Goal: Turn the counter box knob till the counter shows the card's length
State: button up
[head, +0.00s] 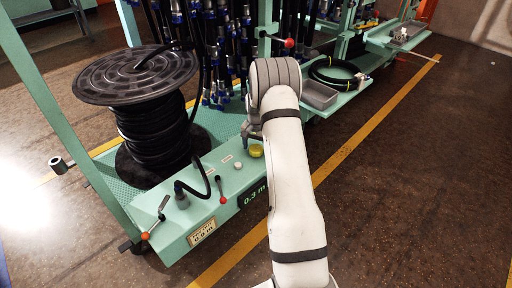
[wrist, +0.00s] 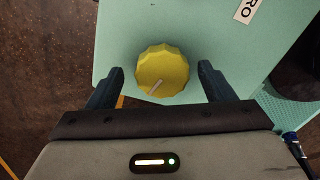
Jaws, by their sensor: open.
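The yellow ribbed knob (wrist: 162,69) with a pale pointer line sits on the green box top in the wrist view. It also shows in the head view (head: 256,151), partly beside my arm. My gripper (wrist: 161,80) is open, with one dark finger on each side of the knob and a gap on both sides. The counter display (head: 254,194) on the box front reads 0.3 m in green digits; my arm is close to its right end. The card (head: 202,233) on the front appears to read 0.9 m, though its digits are small.
A large black hose reel (head: 150,110) stands left of the box. A red-tipped lever (head: 221,189), a white button (head: 238,165) and an orange-tipped handle (head: 154,220) are on the box. Hanging hoses and a grey tray (head: 319,95) are behind. Floor at right is clear.

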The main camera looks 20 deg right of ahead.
aim_at(256, 148)
jog(key=shift+r+p, duration=1.15)
jog(key=shift+r, duration=2.75)
